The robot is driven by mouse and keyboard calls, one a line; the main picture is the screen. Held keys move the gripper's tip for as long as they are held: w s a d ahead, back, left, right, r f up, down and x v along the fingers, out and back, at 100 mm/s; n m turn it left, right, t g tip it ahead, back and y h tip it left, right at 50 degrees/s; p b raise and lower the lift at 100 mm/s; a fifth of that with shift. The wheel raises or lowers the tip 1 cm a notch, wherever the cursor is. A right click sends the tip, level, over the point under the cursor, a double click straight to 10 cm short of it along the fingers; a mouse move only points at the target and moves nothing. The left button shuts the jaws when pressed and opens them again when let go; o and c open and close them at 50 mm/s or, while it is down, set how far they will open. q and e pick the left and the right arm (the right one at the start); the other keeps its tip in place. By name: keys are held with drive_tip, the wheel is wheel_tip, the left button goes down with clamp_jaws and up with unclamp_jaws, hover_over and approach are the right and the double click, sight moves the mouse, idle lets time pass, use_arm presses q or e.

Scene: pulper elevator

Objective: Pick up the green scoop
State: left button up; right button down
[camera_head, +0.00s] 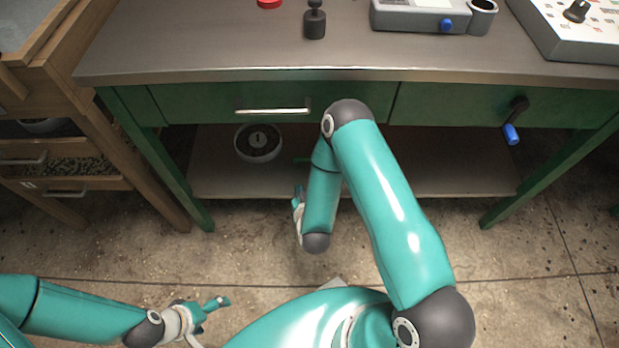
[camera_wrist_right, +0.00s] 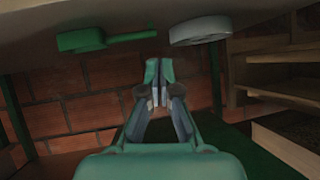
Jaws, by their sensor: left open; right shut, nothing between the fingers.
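The green scoop (camera_wrist_right: 80,41) lies on the lower shelf of the workbench and shows at the upper left of the upside-down right wrist view, its handle pointing toward a pale bowl. In the head view only a bit of its green handle (camera_head: 302,160) shows; my right arm hides the rest. My right gripper (camera_wrist_right: 158,72) is shut and empty, apart from the scoop. In the head view this gripper (camera_head: 298,203) is partly hidden, in front of the shelf's front edge. My left gripper (camera_head: 212,318) is open and empty low over the floor at the bottom left.
The pale bowl (camera_head: 258,143) with dark contents stands on the lower shelf (camera_head: 440,178), left of the scoop. The green workbench (camera_head: 200,62) overhangs this shelf. A blue-handled crank (camera_head: 513,133) sticks out at the right. A wooden drawer rack (camera_head: 75,130) stands at the left.

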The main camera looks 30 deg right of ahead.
drive_tip(key=d+f+t+h+b, duration=0.2)
drive_tip(key=d+f+h+b, duration=0.15)
drive_tip(key=f+b, duration=0.2)
drive_tip(key=shift+m+t+h, duration=0.4)
drive_tip(key=shift+t+h, duration=0.1)
drive_tip(key=shift+h, duration=0.15)
drive_tip(key=b+x, duration=0.1)
drive_tip(key=x, duration=0.3)
drive_tip(key=r+b+x, duration=0.1)
drive_tip(key=b+x, duration=0.1)
drive_tip(key=x, duration=0.2)
drive_tip(key=r+b+x, duration=0.1)
drive_tip(key=x, duration=0.3)
drive_tip(key=shift+w+d, duration=0.25)
drive_tip(key=shift+w, duration=0.1)
drive_tip(key=shift+f+b, duration=0.6)
drive_tip(key=shift+b, duration=0.05)
drive_tip(key=shift+f, duration=0.15)
use_arm(q)
wheel_tip(320, 180, down, 14)
use_arm(e)
drive_tip(key=shift+f, duration=0.1)
